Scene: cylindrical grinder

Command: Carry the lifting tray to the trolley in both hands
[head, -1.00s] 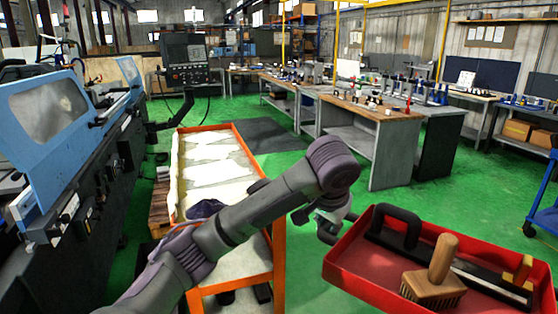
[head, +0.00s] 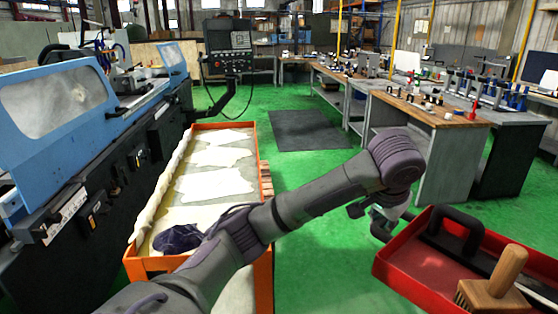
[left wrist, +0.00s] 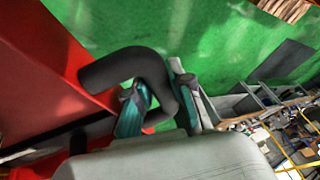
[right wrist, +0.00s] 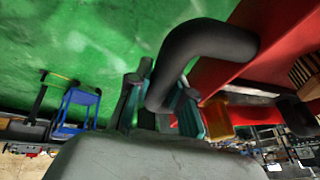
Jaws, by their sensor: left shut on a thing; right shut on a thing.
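In the right wrist view, my right gripper (right wrist: 160,105) is shut on another black handle (right wrist: 210,42). An orange-framed trolley (head: 262,215) with pale cloths on top stands left of the tray, partly behind my left arm.
A wooden brush (head: 500,278) lies in the tray. A blue grinder (head: 60,105) fills the left side. Workbenches (head: 440,122) stand at the right back. Green floor (head: 320,175) is open between the trolley and benches. A blue cart (right wrist: 78,112) shows in the right wrist view.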

